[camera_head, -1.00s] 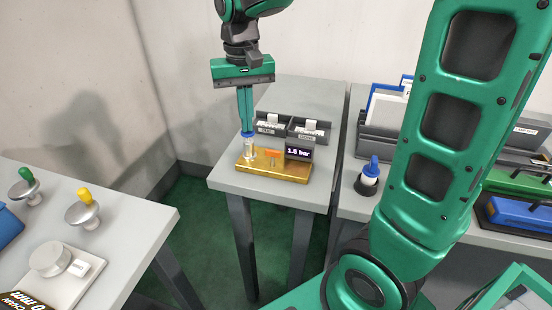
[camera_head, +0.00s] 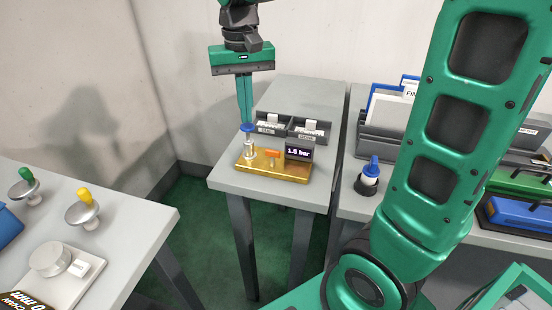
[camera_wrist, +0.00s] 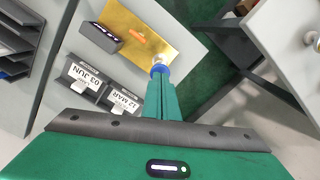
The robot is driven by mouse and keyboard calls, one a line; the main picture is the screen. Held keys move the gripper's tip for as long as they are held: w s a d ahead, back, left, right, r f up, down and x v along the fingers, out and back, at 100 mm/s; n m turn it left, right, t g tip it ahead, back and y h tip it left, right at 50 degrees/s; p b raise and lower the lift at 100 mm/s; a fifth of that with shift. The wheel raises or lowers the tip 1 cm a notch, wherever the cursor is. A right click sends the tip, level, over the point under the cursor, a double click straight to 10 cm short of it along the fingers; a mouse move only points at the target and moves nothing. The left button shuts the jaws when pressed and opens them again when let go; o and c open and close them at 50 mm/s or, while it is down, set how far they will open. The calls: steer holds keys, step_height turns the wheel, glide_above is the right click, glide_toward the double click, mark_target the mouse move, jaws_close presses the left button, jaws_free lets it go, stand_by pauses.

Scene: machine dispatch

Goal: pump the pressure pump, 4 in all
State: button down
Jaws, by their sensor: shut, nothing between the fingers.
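The pressure pump is a brass base (camera_head: 290,172) on the grey table, with a silver cylinder (camera_head: 250,150) topped by a blue knob (camera_head: 248,128). Its small dark display (camera_head: 299,150) reads about 1.6 bar, and an orange part (camera_head: 271,154) sits beside it. My gripper (camera_head: 247,121) points down with its fingers together, its tips at the top of the blue knob; whether they touch it I cannot tell. In the wrist view the brass base (camera_wrist: 133,25) and the blue knob (camera_wrist: 159,69) show just beyond my fingertips (camera_wrist: 160,78).
Two dark trays with date cards (camera_head: 272,124) stand behind the pump. A blue-capped bottle (camera_head: 370,172) sits in a holder on the right table. The left table holds a green-handled stamp (camera_head: 28,186) and a yellow-handled stamp (camera_head: 84,208). Open floor lies between the tables.

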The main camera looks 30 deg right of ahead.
mark_target(247, 126)
steer(key=shift+f, duration=0.25)
steer(key=shift+f, duration=1.8)
steer(key=shift+r, duration=2.05)
steer(key=shift+r, duration=3)
